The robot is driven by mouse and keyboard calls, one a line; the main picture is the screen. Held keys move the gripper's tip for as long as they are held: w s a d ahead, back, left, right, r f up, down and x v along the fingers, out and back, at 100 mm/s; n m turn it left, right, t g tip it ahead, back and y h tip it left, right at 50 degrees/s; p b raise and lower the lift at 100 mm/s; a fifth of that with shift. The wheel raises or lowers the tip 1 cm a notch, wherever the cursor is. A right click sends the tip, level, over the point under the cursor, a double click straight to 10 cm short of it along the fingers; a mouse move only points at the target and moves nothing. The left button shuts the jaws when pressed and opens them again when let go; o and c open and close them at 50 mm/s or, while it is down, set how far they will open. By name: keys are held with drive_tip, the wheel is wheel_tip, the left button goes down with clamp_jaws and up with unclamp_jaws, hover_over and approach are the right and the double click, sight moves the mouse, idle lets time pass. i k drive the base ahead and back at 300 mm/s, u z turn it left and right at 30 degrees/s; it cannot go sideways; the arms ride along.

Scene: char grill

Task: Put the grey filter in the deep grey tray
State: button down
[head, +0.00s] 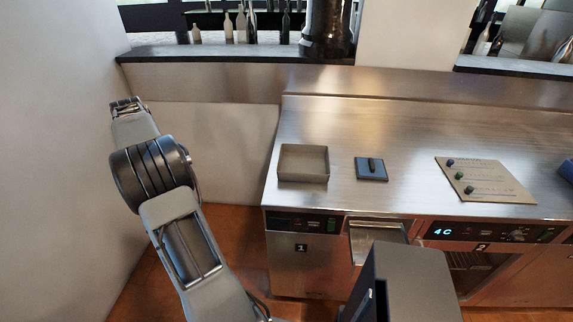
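The grey filter is likely the small dark grey square (371,174) with a raised black handle on top. It lies flat on the steel counter. The deep grey tray (303,177) is a square, open, grey-brown box to the left of it, with a gap between them. The tray looks empty. My gripper (125,104) is at the far end of my arm, on the left by the pale wall. It is well away from the tray and the filter. Its fingers are too small to tell open from shut.
The steel counter (400,125) has clear room behind the tray and filter. A brown board (484,178) with several small coloured and dark pieces lies to the right. A blue object (567,170) is cut off at the right edge. Bottles stand on the ledge (230,53) behind.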

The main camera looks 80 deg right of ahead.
sight(303, 167)
drive_tip(key=z, duration=1.05)
drive_tip(key=i, duration=1.35)
drive_tip(key=z, duration=0.55)
drive_tip(key=i, duration=0.95)
drive_tip(key=z, duration=2.7)
